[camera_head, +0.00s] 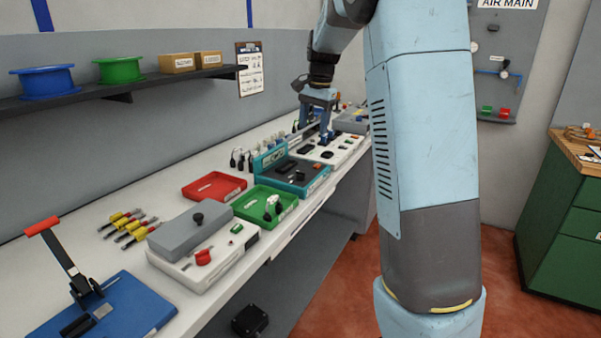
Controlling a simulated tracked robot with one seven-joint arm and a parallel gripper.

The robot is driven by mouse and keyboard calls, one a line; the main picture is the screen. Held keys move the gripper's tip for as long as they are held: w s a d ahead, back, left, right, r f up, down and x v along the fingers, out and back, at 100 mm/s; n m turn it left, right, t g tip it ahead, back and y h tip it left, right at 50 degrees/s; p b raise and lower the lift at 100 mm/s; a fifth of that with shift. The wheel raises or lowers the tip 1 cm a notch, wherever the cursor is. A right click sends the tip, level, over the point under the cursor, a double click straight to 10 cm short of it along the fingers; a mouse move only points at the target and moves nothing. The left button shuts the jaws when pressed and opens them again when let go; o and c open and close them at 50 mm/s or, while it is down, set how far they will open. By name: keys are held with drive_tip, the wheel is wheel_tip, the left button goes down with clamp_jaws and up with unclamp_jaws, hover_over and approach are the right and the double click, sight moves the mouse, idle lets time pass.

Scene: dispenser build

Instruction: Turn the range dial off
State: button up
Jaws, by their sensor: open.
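My gripper (315,126) is at the far end of the bench, pointing down with its fingers apart. It is above a white panel unit (345,147) that carries a dark display and black round controls. A black knob (327,138) on that unit lies just below the gripper's right finger; it looks like the range dial, but its markings are too small to read. I cannot tell whether the fingers touch it or are around it. Nothing shows between the fingers.
A teal tester (290,172), green tray (265,205) and red tray (214,187) stand nearer on the white bench. A grey-lidded box (190,231) with a red knob and a blue press (118,312) are closer still. A dark shelf (125,90) overhangs the bench's back.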

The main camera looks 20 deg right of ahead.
drive_tip(key=m+g+h, duration=0.1)
drive_tip(key=m, duration=0.1)
hover_over(301, 175)
wheel_tip(301, 175, down, 7)
drive_tip(key=f, duration=1.4)
drive_tip(key=shift+w, duration=0.35)
drive_tip(key=c, duration=1)
drive_tip(key=n, duration=0.5)
drive_tip(key=shift+n, duration=0.4)
drive_tip(key=n, duration=0.5)
drive_tip(key=shift+n, duration=0.3)
